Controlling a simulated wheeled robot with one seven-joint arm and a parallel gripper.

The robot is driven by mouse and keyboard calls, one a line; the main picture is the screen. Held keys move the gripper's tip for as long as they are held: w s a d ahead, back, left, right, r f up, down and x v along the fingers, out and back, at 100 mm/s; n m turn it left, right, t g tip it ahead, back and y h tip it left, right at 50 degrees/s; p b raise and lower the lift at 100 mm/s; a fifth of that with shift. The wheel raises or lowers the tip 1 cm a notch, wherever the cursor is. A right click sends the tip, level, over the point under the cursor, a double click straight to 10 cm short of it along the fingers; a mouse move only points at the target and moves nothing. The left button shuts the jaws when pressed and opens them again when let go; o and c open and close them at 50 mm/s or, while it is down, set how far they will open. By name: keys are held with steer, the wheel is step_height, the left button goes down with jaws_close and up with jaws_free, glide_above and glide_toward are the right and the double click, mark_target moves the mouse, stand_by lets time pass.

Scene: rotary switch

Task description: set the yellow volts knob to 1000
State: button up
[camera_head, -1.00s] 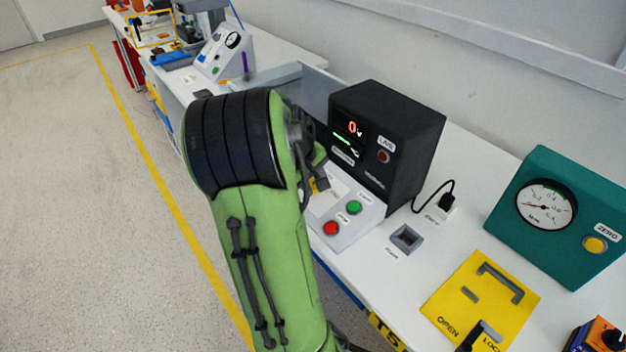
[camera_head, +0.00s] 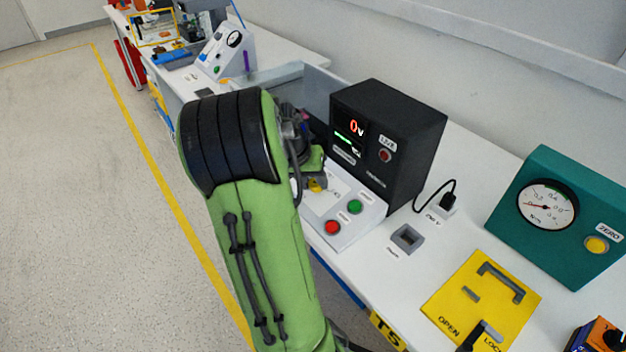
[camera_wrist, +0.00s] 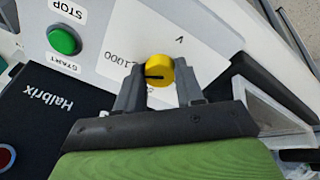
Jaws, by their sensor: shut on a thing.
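The yellow volts knob (camera_wrist: 158,70) sits on a white dial plate on the grey control panel, with a dark pointer line on its face. In the wrist view a "1000" marking shows beside it, upside down. My gripper (camera_wrist: 158,82) is shut on the knob, one finger on each side. In the head view the knob (camera_head: 316,186) is partly hidden by my gripper (camera_head: 318,180) and arm. The black box (camera_head: 388,140) behind has a display reading red 0 V. Most of the dial scale is hidden.
On the same panel are a green START button (camera_head: 355,206) and a red STOP button (camera_head: 332,227). A black plug (camera_head: 448,201), a yellow OPEN/LOCK plate (camera_head: 470,300) and a teal gauge box (camera_head: 560,215) stand to the right.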

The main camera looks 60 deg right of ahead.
steer(key=shift+m, duration=0.9)
steer(key=o, duration=1)
steer(key=shift+o, duration=0.2)
steer(key=p+v, duration=0.6)
steer(key=v, duration=0.9)
steer(key=shift+w+r+p, duration=0.25)
steer(key=shift+r+p, duration=0.05)
steer(key=shift+p, duration=0.1)
steer(key=shift+a, duration=0.15)
